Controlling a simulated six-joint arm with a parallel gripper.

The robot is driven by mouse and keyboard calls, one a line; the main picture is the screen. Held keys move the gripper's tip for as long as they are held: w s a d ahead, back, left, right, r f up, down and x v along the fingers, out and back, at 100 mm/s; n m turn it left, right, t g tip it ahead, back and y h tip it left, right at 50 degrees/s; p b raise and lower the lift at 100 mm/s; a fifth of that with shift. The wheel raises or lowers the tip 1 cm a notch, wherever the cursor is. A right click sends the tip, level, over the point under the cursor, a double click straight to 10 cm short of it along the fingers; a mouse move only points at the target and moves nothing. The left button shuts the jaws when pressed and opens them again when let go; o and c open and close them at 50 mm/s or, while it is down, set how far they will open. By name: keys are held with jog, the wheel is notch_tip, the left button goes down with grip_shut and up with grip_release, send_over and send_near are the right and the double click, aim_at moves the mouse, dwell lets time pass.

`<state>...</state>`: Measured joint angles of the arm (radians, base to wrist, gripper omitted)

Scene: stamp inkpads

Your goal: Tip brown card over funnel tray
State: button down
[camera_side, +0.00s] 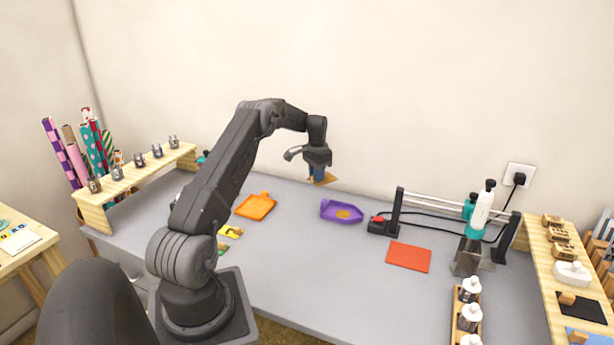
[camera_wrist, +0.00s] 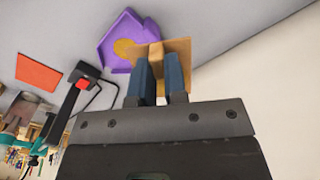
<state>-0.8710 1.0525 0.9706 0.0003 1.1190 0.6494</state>
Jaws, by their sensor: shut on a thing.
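My gripper (camera_side: 318,174) is raised over the back of the grey table. It is shut on a brown card (camera_side: 327,180), which looks tilted in the side view. In the wrist view the card (camera_wrist: 179,58) lies beyond my fingertips (camera_wrist: 158,68), with a wooden grip piece (camera_wrist: 155,54) between them. A purple tray (camera_side: 328,207) with a pointed end stands on the table below and to the right of the card. A golden patch (camera_side: 343,214) lies in it. In the wrist view the card overlaps part of the purple tray (camera_wrist: 124,25).
An orange tray (camera_side: 256,206) stands left of the purple one. To the right are a red card (camera_side: 409,257), a black frame with a red part (camera_side: 378,222), and several bottles. Wooden shelves (camera_side: 150,175) stand at both table ends. The table's middle front is mostly clear.

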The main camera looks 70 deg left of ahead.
jog(key=w+d+n, duration=0.4)
jog(key=w+n, duration=0.2)
jog(key=n, duration=0.8)
jog(key=w+d+n, duration=0.4)
jog(key=w+n, duration=0.3)
jog(key=n, duration=0.8)
jog(key=shift+d, duration=0.25)
jog(key=shift+a+f, duration=0.1)
jog(key=shift+f, duration=0.05)
jog(key=f+t, duration=0.1)
jog(key=s+f+t+h, duration=0.1)
jog(key=t, duration=0.1)
jog(key=f+t, duration=0.1)
jog(key=shift+s+a+f+t+h, duration=0.3)
jog(key=shift+h, duration=0.1)
